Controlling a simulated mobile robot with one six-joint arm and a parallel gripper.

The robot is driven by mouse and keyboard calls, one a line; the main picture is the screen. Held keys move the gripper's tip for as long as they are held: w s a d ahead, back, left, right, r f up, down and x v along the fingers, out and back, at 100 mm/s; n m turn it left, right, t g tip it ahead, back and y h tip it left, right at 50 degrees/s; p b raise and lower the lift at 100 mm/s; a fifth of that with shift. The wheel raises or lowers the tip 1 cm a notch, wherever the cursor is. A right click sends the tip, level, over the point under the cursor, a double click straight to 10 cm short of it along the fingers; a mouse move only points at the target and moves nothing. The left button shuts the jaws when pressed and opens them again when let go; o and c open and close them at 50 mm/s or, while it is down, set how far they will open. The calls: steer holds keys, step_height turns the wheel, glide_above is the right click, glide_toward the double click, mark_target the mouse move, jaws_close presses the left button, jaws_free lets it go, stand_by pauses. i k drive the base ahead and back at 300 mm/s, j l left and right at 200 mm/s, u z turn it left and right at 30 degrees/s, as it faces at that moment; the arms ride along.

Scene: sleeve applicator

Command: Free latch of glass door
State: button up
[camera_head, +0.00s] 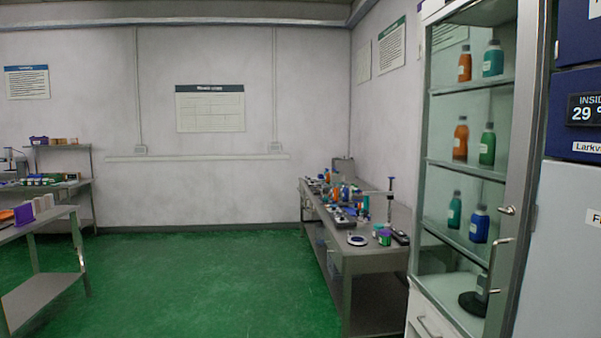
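A tall cabinet with a glass door (472,121) stands at the right. Its shelves hold several orange, green, teal and blue bottles. A small metal latch (507,210) sits on the right frame of the door, above a vertical bar handle (494,262). The door looks closed against the cabinet, though I cannot tell the latch's exact state. A dark round object lies at the cabinet's bottom, partly behind the handle. My gripper is not in view.
A blue and grey unit (575,190) with a display stands right of the cabinet. A cluttered grey bench (378,257) is left of it. Another table (40,221) stands at far left. The green floor (205,280) between is clear. A drawer (432,325) is below the glass door.

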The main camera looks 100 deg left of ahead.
mark_target(510, 210)
steer(key=u, duration=2.45)
steer(key=i+l, duration=0.15)
steer(key=l, duration=0.2)
steer(key=i+l, duration=0.2)
steer(key=l, duration=0.15)
